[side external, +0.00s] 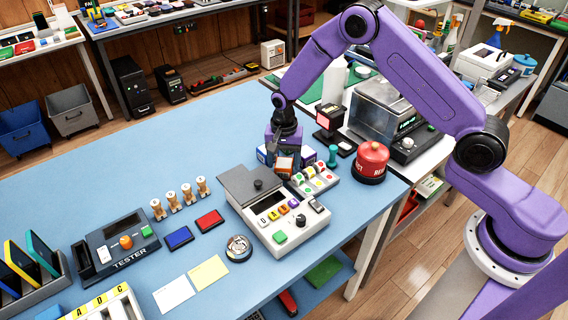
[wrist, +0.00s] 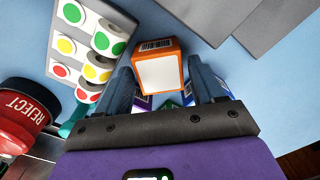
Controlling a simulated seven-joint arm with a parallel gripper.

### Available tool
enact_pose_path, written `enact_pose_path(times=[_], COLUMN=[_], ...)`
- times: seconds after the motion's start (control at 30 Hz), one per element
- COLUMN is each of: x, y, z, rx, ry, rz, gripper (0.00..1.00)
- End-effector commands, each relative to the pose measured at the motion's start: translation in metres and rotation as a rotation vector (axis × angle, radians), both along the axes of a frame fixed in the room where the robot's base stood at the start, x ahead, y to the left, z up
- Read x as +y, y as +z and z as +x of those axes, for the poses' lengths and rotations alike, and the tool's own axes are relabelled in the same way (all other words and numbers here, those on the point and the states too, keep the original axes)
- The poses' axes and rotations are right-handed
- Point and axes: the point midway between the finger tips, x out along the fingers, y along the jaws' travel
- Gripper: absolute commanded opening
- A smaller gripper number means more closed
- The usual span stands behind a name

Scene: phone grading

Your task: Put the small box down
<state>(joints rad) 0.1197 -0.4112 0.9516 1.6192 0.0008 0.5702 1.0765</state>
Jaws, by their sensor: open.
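A small orange-and-white box (wrist: 158,72) with a barcode on its orange edge shows between my fingers in the wrist view. In the side external view the same orange box (side external: 284,164) is low beneath my gripper, among other small boxes. My gripper (wrist: 163,82) is open, with one finger on each side of the box; I cannot tell whether either finger touches it. In the side external view my gripper (side external: 284,150) is low over the blue table, and its fingers are largely hidden. What the box rests on is not clear.
A tray of coloured sticker rolls (side external: 315,181), a red REJECT canister (side external: 371,160) and a grey-lidded device (side external: 252,185) are close by.

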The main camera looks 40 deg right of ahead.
Motion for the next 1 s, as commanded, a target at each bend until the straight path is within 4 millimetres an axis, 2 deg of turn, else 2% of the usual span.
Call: enact_pose_path(times=[0.3, 0.5, 0.63, 0.87, 1.0], x=[0.0, 0.0, 0.0, 0.0, 0.006], y=[0.064, 0.093, 0.102, 0.105, 0.114], z=[0.001, 0.0, 0.0, -0.001, -0.01], rx=[-0.004, -0.002, -0.001, 0.0, -0.004], ry=[0.0, 0.001, 0.001, 0.003, 0.065], rz=[0.001, 0.001, 0.001, 0.0, 0.001], gripper=[0.68, 0.68, 0.68, 0.68, 0.68])
